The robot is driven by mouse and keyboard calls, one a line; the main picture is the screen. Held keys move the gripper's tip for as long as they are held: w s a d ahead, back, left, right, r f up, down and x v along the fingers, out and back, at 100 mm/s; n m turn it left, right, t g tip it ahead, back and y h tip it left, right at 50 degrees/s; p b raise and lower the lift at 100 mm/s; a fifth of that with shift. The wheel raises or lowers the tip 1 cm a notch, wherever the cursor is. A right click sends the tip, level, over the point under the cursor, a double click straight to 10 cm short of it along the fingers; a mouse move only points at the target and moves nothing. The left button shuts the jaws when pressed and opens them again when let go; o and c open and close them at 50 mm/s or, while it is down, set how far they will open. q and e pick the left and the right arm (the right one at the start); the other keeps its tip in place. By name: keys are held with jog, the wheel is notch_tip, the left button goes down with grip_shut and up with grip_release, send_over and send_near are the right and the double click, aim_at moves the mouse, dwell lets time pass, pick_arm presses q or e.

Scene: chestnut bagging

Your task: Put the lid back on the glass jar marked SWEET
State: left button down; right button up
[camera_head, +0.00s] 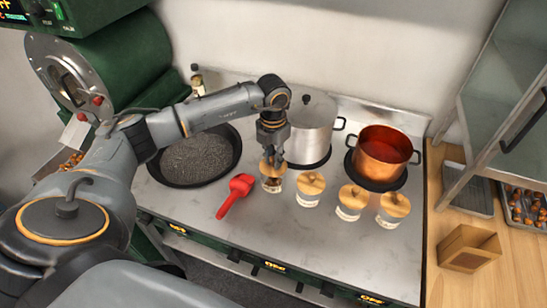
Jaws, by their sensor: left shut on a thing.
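Several small glass jars with wooden lids and pale labels stand in a slanting row on the stove top. The labels are too small to read, so I cannot tell which is marked SWEET. My left gripper (272,160) points down at the leftmost jar (272,185), which has dark contents. It is shut on that jar's wooden lid (264,168), at the mouth of the jar. The fingers partly hide the lid, and I cannot tell whether it is seated. The other jars (308,198), (347,213) and (387,221) have lids on top. My right gripper is out of view.
A red scoop (236,194) lies left of the jars. Behind stand a dark pan (234,138), a steel pot (312,135) and a copper pot (381,160). A cardboard box (468,247) sits on the wooden counter at right. The stove's front strip is clear.

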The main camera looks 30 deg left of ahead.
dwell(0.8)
pick_arm(q)
jog(key=shift+f+b, duration=0.15)
jog(key=shift+b, duration=0.25)
dwell(0.6)
dwell(0.6)
jog(key=c, duration=0.7)
grip_release()
jog(key=shift+o, duration=0.2)
